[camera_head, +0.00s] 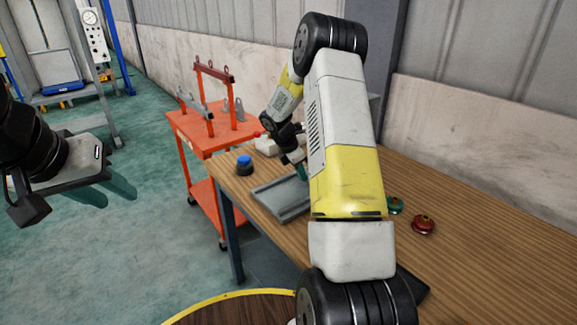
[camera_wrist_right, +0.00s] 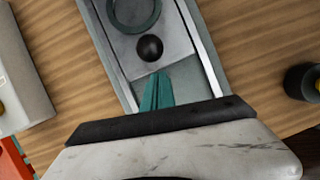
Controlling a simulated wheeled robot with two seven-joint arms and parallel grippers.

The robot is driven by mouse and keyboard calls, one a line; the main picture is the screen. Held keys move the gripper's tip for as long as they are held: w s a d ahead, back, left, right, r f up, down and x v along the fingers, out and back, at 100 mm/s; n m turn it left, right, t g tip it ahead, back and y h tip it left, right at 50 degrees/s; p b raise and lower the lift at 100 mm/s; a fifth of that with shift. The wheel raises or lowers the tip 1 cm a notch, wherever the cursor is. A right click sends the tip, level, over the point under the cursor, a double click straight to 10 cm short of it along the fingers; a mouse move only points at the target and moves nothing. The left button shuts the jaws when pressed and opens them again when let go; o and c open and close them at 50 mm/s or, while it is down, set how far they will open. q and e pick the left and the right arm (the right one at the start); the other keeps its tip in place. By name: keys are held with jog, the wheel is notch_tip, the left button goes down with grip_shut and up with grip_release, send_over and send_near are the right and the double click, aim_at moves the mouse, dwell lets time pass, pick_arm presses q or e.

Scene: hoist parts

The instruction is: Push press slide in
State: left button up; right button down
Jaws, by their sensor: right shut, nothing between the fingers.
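The press slide shows in the right wrist view as a flat grey plate (camera_wrist_right: 130,52) with a black round knob (camera_wrist_right: 150,48) and a dark green ring (camera_wrist_right: 134,12). It lies between the two raised rails of a grey metal base (camera_wrist_right: 205,42), which also shows on the table in the head view (camera_head: 283,207). My right gripper (camera_wrist_right: 157,78) is shut and empty, its teal fingertips just short of the knob; I cannot tell whether they touch the plate. In the head view my right arm hides part of the base. My left gripper (camera_head: 118,190) is open and empty, over the floor at left.
The wooden table (camera_head: 480,215) carries a blue-topped black part (camera_head: 244,165), a green part (camera_head: 395,205) and a red part (camera_head: 423,225). An orange cart (camera_head: 205,135) with a red frame stands behind. The table's right side is mostly clear.

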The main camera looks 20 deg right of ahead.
jog(key=shift+a+r, duration=0.2)
jog(key=shift+a, duration=0.4)
jog(key=shift+a+r, duration=0.2)
jog(key=shift+a, duration=0.4)
jog(key=s+a+r+m+t+y, duration=0.1)
jog(key=s+a+r+m, duration=0.15)
jog(key=r, duration=0.55)
jog(key=s+a+r+m, duration=0.1)
jog(key=s+a+r, duration=0.25)
jog(key=r, duration=0.45)
jog(key=s+a+r+m+t+y, duration=0.1)
jog(key=s+a+r+m+y, duration=0.1)
jog(key=s+m, duration=0.3)
jog(key=s+a+r+m+t+y, duration=0.1)
jog(key=s+a+r+m, duration=0.3)
jog(key=s, duration=0.8)
jog(key=s+a+r+m+t+y, duration=0.2)
jog(key=s+m, duration=0.4)
jog(key=s, duration=0.3)
jog(key=shift+a+r+t+y, duration=0.3)
jog(key=shift+a+r, duration=0.1)
jog(key=shift+r, duration=0.5)
